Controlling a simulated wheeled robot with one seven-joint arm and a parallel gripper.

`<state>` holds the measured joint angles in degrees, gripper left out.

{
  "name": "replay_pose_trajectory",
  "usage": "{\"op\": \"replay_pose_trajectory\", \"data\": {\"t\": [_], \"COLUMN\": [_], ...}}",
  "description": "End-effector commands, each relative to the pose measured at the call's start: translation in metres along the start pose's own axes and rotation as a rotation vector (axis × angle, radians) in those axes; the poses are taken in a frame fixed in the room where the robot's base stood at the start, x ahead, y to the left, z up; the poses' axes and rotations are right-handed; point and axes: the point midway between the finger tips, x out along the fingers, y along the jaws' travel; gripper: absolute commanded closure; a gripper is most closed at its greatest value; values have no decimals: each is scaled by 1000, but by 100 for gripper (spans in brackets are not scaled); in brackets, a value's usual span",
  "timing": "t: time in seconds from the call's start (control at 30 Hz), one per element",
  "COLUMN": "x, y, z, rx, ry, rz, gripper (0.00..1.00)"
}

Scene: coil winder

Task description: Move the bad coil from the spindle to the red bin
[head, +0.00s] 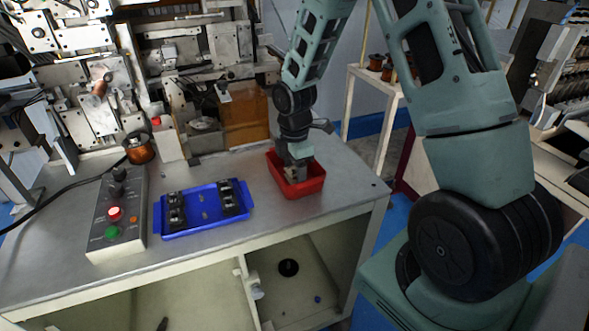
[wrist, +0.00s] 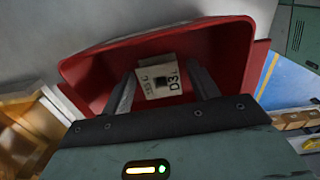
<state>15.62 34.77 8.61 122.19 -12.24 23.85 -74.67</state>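A small pale block-shaped coil end (wrist: 160,78) with a dark square hole and the letters "D3" shows in the wrist view, inside the red bin (wrist: 85,70). It sits slightly turned between my two fingertips, with what look like narrow gaps at its sides. The red bin (head: 315,187) stands on the right part of the bench in the head view. My gripper (head: 297,175) points down into it; in the wrist view my gripper (wrist: 161,75) looks open around the coil. The coil's underside and its contact with the bin floor are hidden. A copper-coloured piece (head: 100,88) shows on the winder.
A blue tray (head: 204,212) with dark fixtures lies left of the bin. A control box (head: 117,215) with red and green buttons and a copper spool (head: 139,148) stand farther left. The winder machinery lines the back. Bare bench lies in front of the bin.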

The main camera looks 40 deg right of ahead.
Motion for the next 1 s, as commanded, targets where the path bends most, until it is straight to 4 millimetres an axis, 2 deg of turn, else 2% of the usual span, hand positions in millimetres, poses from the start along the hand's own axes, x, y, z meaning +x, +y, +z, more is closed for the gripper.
{"op": "replay_pose_trajectory", "data": {"t": [0.27,0.4,0.57,0.8,1.0], "x": [-1,-10,-37,-88,-115], "y": [0,1,2,2,1], "z": [0,0,0,1,0], "rx": [0,2,3,2,2], "ry": [0,1,0,0,0], "rz": [0,4,7,7,3], "gripper": [39,39,39,39,39]}}
